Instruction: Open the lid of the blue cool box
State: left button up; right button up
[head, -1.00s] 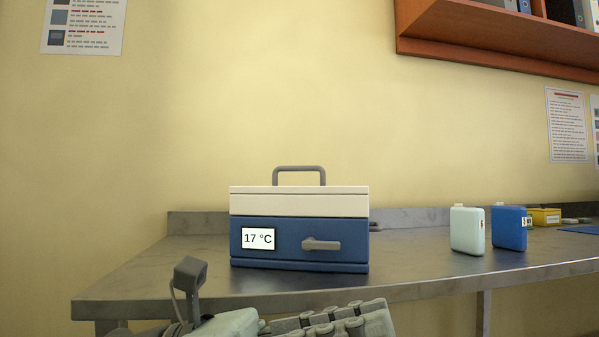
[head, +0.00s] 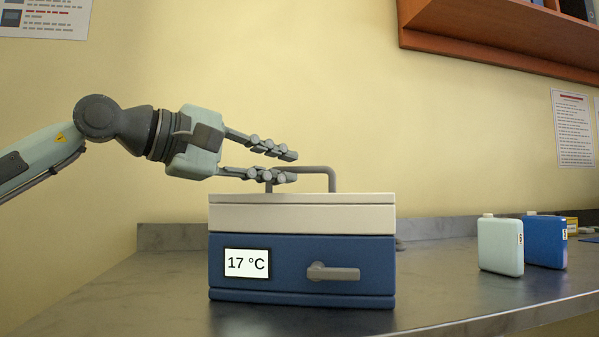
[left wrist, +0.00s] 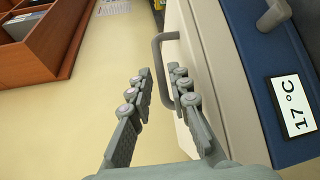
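The blue cool box (head: 300,258) stands on the metal bench, with a cream lid (head: 300,212) that is closed. A grey carry handle (head: 333,180) rises from the lid, and a grey latch handle (head: 334,272) sits on the blue front beside a 17 °C display. My left gripper (head: 296,167) is open at the handle's left side, its fingers roughly level; the lower finger overlaps the handle's left post in the head view. In the left wrist view the open gripper (left wrist: 160,72) is beside the handle (left wrist: 160,62), with nothing held. My right gripper is not in view.
A pale green bottle-like pack (head: 500,246) and a blue one (head: 545,242) stand on the bench (head: 455,287) to the right. A wooden shelf (head: 500,45) hangs on the wall at upper right. Bench left of the box is clear.

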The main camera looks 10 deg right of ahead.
aim_at(297, 169)
pick_arm(q)
jog(key=shift+x, duration=2.2)
jog(key=shift+c, duration=0.6)
grip_shut()
